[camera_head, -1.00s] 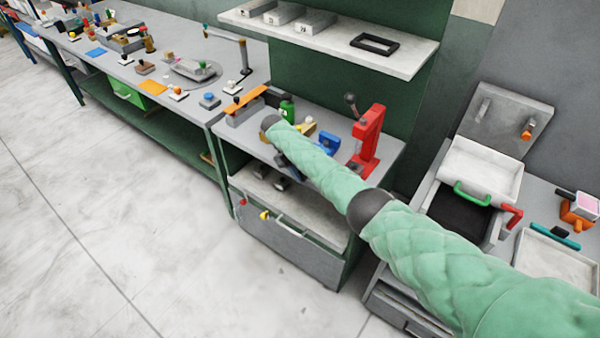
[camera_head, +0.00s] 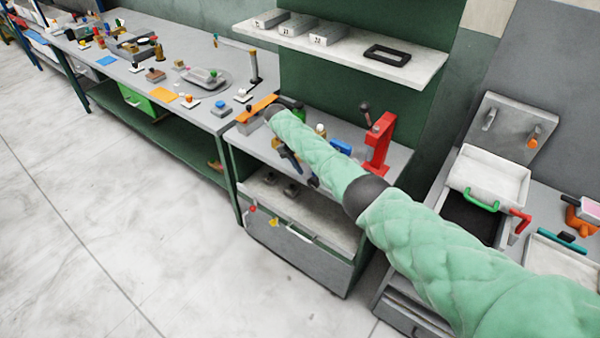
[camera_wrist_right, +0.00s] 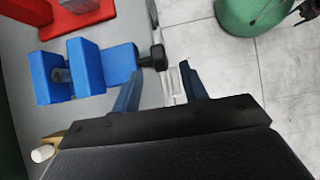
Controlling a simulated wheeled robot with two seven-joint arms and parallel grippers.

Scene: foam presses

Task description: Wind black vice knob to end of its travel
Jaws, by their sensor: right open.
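The blue vice (camera_wrist_right: 85,68) is at the left of the right wrist view, with its black knob (camera_wrist_right: 157,56) on its right end. In the head view the vice (camera_head: 341,147) shows partly beside my green arm, and its knob is hidden. My right gripper (camera_wrist_right: 160,68) is open, its two blue-tipped fingers apart. The knob is just beyond the fingertips, nearer the left finger; I cannot tell whether they touch. In the head view my right gripper (camera_head: 290,160) is small, by the bench's front edge. My left gripper is not in view.
A red press (camera_head: 380,143) stands right of the vice and shows at the top left of the wrist view (camera_wrist_right: 72,14). An orange bar (camera_head: 262,106) lies left on the bench. A shelf (camera_head: 340,50) hangs behind. Clear floor (camera_head: 90,230) lies in front.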

